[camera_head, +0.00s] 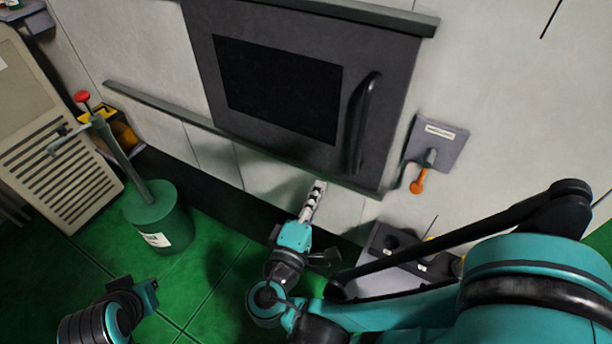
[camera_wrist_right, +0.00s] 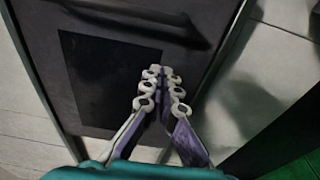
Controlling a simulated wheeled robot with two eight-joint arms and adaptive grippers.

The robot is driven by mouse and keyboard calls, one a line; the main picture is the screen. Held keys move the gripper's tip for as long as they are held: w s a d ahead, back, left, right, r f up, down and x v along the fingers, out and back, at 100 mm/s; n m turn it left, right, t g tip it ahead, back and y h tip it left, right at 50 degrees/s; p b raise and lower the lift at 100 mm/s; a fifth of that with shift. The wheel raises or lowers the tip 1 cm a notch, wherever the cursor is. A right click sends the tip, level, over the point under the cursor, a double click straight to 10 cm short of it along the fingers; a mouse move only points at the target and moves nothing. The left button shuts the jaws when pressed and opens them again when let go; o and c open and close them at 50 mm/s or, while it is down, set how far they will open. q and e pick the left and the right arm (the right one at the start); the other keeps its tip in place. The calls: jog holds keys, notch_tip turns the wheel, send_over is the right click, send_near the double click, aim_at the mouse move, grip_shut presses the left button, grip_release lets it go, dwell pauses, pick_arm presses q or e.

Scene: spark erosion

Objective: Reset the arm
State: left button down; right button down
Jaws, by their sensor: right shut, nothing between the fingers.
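My right gripper (camera_head: 313,203) is shut and empty. It points up toward the lower edge of the dark machine door (camera_head: 205,55) in the head view. In the right wrist view its fingers (camera_wrist_right: 163,75) meet at the tips in front of the door (camera_wrist_right: 190,75), with nothing between them. The door looks shut, with a black window and a dark bar handle (camera_head: 362,122) on its right side. Part of my left arm shows at the bottom left; its fingers cannot be made out.
A green canister (camera_head: 160,215) with a pump handle stands on the green floor at left. A beige vented cabinet (camera_head: 60,140) is beyond it. A grey switch plate (camera_head: 437,143) with an orange lever is on the wall right of the door. A box with round openings (camera_head: 392,240) sits below it.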

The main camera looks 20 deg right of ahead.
jog(key=shift+f, duration=0.1)
notch_tip(320, 180, down, 10)
jog(key=d+f+m+g+y, duration=0.1)
jog(key=d+m+g+y, duration=0.15)
jog(key=g+y, duration=0.4)
jog(key=s+a+r+m+y, duration=0.1)
jog(key=a+r+m+y, duration=0.2)
jog(key=a+m+y, duration=0.3)
jog(key=shift+s+t, duration=0.2)
jog(key=shift+t, duration=0.25)
